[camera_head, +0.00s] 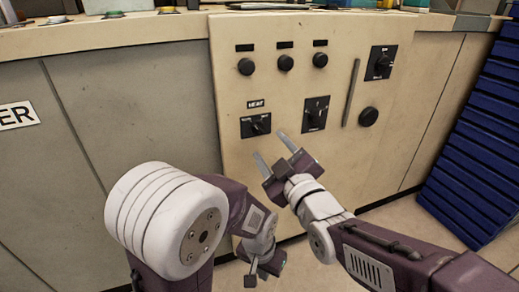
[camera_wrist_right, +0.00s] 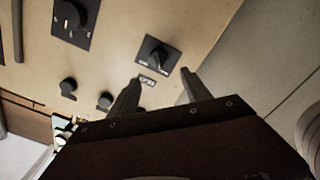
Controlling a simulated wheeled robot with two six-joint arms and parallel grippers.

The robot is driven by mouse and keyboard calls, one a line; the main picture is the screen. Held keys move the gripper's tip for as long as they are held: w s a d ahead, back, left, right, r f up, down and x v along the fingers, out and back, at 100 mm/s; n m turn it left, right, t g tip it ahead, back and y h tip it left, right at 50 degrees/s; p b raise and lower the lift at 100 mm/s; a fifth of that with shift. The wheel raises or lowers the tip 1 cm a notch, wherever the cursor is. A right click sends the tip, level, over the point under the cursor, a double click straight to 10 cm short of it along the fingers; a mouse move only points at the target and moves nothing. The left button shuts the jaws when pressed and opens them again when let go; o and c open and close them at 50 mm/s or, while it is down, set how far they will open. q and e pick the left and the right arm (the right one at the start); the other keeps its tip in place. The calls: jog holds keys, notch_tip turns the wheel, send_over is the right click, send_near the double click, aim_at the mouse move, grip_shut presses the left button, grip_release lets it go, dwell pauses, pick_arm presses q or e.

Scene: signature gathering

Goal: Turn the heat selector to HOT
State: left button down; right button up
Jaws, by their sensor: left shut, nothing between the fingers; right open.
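The heat selector (camera_head: 256,125) is a black square plate with a dark pointer knob, low on the left of the beige panel (camera_head: 230,60). A small label reading HEAT (camera_head: 256,104) sits just above it. In the right wrist view the selector (camera_wrist_right: 157,54) appears upside down, just beyond the fingertips; the markings around its knob are too small to read. My right gripper (camera_head: 273,147) is open and empty, below and slightly right of the selector, apart from it. My left gripper (camera_head: 252,276) is shut and empty, low in front of the panel, partly hidden by my arm.
A second square dial (camera_head: 315,114) is right of the selector, and another (camera_head: 381,62) is higher up. Several round knobs, such as the left one (camera_head: 245,66), line the top. A vertical slot (camera_head: 351,92) runs beside them. Blue stacked crates (camera_head: 480,150) stand at the right.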

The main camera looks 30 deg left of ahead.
aim_at(257, 128)
jog(key=p+x, duration=0.1)
jog(key=x, duration=0.1)
jog(key=p+x, duration=0.1)
jog(key=x, duration=0.2)
jog(key=p+x, duration=0.2)
jog(key=x, duration=0.1)
jog(key=shift+w+r, duration=0.1)
jog(key=shift+r, duration=0.2)
jog(key=shift+w+a+f, duration=0.2)
jog(key=shift+w+a, duration=0.15)
jog(key=shift+a, duration=0.05)
grip_shut()
